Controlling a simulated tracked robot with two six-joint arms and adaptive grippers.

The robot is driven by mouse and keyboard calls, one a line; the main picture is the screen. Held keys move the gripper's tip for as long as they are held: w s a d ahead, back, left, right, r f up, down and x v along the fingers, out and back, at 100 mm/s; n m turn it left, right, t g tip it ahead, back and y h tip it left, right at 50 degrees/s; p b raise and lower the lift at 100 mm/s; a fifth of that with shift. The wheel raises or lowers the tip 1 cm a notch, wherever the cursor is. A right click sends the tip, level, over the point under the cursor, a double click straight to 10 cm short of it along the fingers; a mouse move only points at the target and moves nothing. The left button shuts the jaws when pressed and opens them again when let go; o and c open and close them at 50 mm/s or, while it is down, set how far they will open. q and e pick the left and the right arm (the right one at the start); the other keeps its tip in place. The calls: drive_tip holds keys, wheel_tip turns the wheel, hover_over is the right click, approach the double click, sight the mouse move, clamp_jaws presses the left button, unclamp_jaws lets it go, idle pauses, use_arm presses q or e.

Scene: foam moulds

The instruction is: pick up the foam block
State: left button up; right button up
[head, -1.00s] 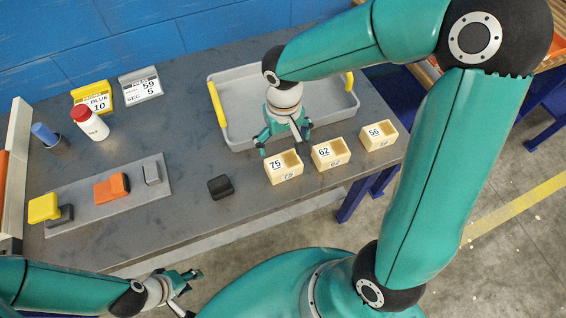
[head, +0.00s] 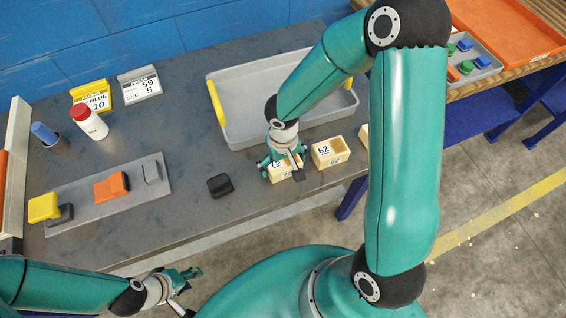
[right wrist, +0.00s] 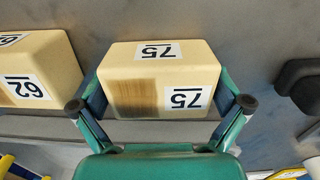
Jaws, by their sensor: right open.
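A cream foam block marked 75 (head: 287,177) stands near the table's front edge, partly hidden by my right gripper (head: 284,164) in the head view. In the right wrist view the block (right wrist: 160,65) lies between the spread fingers of my right gripper (right wrist: 161,104), its upper face partly browned. The right gripper is open, and I cannot tell whether either finger touches the block. A similar block marked 62 (head: 331,151) stands to its right and also shows in the right wrist view (right wrist: 40,70). My left gripper (head: 190,281) hangs empty in front of the table, fingers apart.
A grey tray with yellow handles (head: 240,138) lies behind the blocks. A third cream block (head: 363,137) is mostly hidden by my right arm. A black block (head: 220,185) lies to the left. A grey plate (head: 90,208) with coloured pieces and a white bottle (head: 93,126) stand further left.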

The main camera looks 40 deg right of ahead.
drive_tip(key=shift+c, duration=0.3)
drive_tip(key=c, duration=0.5)
drive_tip(key=shift+r, duration=0.1)
